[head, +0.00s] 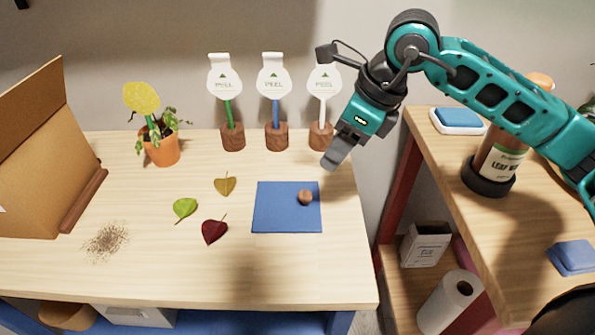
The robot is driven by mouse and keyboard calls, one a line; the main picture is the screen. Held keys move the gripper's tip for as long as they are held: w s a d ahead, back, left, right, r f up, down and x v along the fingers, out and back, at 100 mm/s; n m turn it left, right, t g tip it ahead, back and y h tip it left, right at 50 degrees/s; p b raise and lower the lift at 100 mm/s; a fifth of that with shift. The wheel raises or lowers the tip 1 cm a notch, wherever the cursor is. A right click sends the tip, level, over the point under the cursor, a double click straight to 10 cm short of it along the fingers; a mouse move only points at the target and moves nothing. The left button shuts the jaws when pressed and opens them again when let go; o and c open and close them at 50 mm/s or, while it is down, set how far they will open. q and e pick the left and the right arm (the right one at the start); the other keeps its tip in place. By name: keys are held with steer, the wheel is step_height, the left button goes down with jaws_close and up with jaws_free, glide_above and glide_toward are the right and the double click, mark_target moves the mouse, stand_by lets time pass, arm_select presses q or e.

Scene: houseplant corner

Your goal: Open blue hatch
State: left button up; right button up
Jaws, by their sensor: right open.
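No part in view is clearly a blue hatch. A blue panel in a white frame (458,119) sits at the back of the right-hand counter; I cannot tell whether it is a lid. My right gripper (336,158) hangs above the back right of the wooden table, pointing down, just in front of the white-stemmed label stand (323,110). Its jaws are open and nothing shows between them. A flat blue mat (275,215) with a small brown ball (305,197) on it lies below and to the left of it. My left gripper is out of view.
Green-stemmed (227,105) and blue-stemmed (275,105) label stands and a potted plant (160,150) stand at the back. Several loose leaves lie mid-table. A cardboard box (45,155) is left. A brown bottle (500,155) and blue pad (572,257) are on the right counter.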

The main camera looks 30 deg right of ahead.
mark_target(306, 194)
steer(key=b+x, duration=0.1)
steer(key=x, duration=1.1)
steer(key=shift+a+f, duration=0.2)
steer(key=shift+f, duration=0.15)
jaws_close()
